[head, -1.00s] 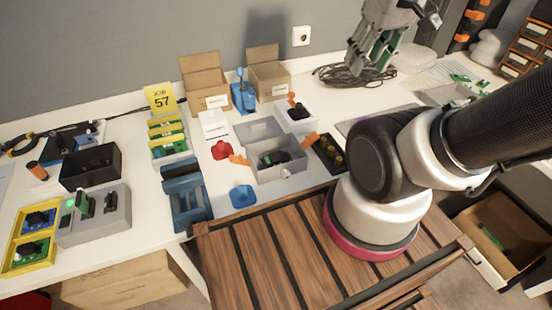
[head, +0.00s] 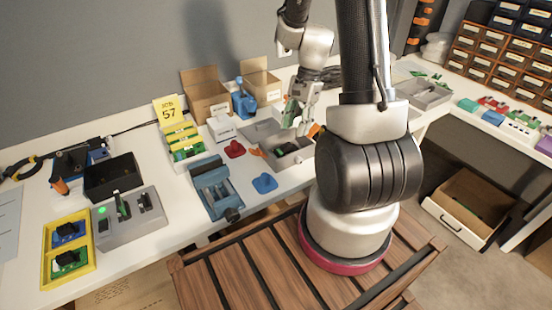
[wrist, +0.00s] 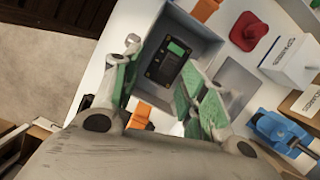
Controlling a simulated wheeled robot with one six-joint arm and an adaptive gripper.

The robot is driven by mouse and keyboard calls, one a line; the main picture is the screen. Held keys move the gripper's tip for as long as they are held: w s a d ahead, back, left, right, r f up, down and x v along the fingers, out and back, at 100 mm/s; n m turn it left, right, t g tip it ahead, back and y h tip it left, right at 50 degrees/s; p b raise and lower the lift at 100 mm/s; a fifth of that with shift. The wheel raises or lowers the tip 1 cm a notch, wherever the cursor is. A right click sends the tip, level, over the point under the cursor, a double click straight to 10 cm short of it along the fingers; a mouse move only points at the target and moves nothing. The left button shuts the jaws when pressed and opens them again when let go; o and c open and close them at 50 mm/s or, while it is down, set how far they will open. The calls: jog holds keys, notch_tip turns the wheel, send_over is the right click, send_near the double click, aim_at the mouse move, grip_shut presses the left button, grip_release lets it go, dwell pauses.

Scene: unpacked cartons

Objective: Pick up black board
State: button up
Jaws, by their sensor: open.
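The black board (wrist: 157,70), dark with a green patch, lies inside a grey open box (wrist: 197,36) in the wrist view. In the head view the same grey box (head: 303,156) stands on the white table, and the board inside is hard to make out. My gripper (wrist: 163,62) is open, its green-padded fingers apart on either side of the board in the picture. In the head view my gripper (head: 298,118) points down just above the box. I see no contact with the board.
An orange clip (wrist: 204,9) sits at the box's edge. A red piece (head: 234,149), a blue piece (head: 264,183) and a blue vise (head: 213,187) lie left of the box. Cardboard cartons (head: 206,97) stand behind. A wooden slatted surface (head: 240,265) lies in front.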

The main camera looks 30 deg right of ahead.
aim_at(287, 144)
jog(key=f+m, duration=0.1)
jog(key=f, duration=0.1)
jog(key=w+a+f+m, duration=0.1)
jog(key=f, duration=0.4)
jog(key=shift+w+a+f+m+t, duration=0.25)
jog(key=shift+a+m+t, duration=0.15)
grip_shut()
